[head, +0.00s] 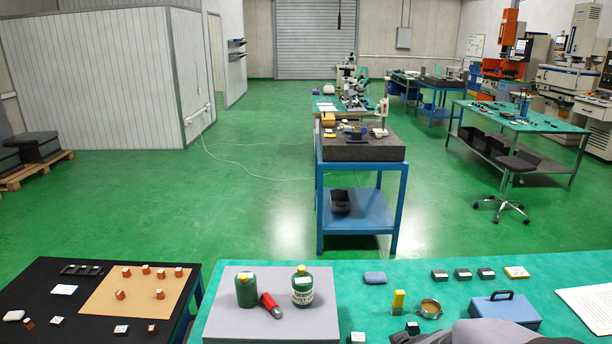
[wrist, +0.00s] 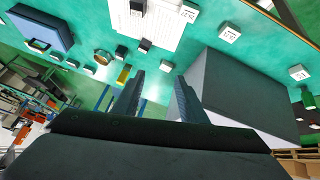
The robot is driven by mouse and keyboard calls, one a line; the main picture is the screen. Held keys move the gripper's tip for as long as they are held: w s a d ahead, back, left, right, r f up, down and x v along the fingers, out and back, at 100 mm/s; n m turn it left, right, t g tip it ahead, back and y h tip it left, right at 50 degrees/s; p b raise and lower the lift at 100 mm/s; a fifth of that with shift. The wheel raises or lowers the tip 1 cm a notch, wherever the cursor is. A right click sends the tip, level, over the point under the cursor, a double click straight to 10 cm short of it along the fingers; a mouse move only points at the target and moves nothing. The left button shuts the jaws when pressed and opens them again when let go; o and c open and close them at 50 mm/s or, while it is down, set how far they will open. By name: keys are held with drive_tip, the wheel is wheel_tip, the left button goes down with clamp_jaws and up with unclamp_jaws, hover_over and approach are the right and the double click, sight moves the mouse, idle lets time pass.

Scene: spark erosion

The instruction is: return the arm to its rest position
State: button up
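My gripper (wrist: 158,84) shows in the wrist view with its two dark fingers apart and nothing between them. It is above the teal-topped bench (wrist: 190,35), apart from the things on it. In the head view a grey part of my arm shows at the bottom edge, right of the middle. The gripper's fingers cannot be made out there.
On the teal bench stand a grey plate (head: 225,320) with two green bottles and a red-grey item, a blue case (head: 505,309), a yellow block (head: 398,302), a round brass part (head: 429,309) and paper (head: 590,307). A black table (head: 40,312) stands left.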

drive_tip(key=s+a+f+m+g, duration=0.1)
drive_tip(key=s+a+g, duration=0.1)
drive_tip(key=s, duration=0.7)
drive_tip(key=s+a+m+g, duration=0.1)
drive_tip(key=s+a+g, duration=0.1)
drive_tip(key=s+g, duration=0.3)
drive_tip(key=s, duration=0.4)
drive_tip(key=shift+s+a+f+m+y, duration=0.2)
drive_tip(key=shift+s+f+m+y, duration=0.1)
drive_tip(key=shift+s+f+y, duration=0.1)
drive_tip(key=shift+w, duration=0.1)
drive_tip(key=shift+o, duration=0.7)
drive_tip(key=n+t+y+b, duration=0.2)
drive_tip(key=n+t+y, duration=0.1)
drive_tip(key=n, duration=0.4)
approach(276, 309)
drive_tip(key=f, duration=0.1)
drive_tip(key=shift+t, duration=0.3)
drive_tip(key=shift+p+x, duration=1.95)
drive_tip(key=shift+x, duration=1.85)
